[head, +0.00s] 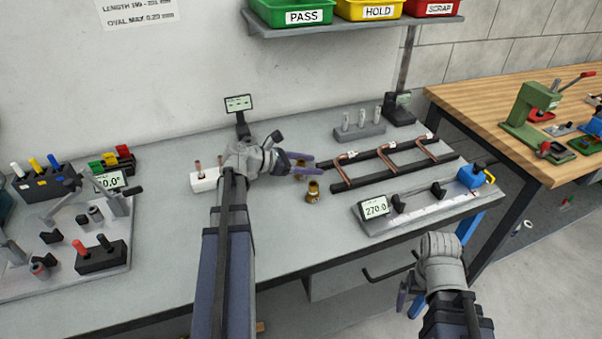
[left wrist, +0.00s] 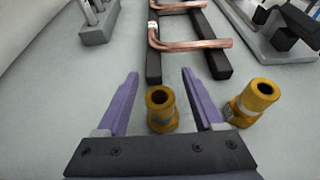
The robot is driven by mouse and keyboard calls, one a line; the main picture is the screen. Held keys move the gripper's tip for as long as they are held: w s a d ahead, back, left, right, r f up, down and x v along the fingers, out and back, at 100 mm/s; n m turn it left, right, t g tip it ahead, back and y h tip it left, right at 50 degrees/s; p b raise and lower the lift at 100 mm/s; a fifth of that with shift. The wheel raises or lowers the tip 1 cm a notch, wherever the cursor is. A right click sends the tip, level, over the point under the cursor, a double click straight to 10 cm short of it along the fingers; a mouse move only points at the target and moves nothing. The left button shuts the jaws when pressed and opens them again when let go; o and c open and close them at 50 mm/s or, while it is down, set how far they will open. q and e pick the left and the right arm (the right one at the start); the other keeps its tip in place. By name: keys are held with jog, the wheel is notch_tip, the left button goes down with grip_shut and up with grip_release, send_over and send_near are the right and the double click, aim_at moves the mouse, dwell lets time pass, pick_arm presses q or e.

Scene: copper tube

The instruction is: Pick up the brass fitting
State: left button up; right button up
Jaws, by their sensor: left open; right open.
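The fitting between the fingers is mostly hidden in the head view. My left gripper is open and empty. My right gripper (head: 411,299) is open and empty, off the bench's front edge.
A black rack (head: 360,187) holding bent copper tubes lies right of the fittings. A measuring fixture (head: 420,207) with a 270.0 display is in front of it. A white block (head: 204,180) with copper pieces and a small display (head: 238,103) are near my left wrist.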

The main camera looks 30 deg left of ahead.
pick_arm(q)
jog(key=shift+w+d, duration=0.1)
jog(key=shift+c, duration=0.3)
grip_shut()
dwell(0.4)
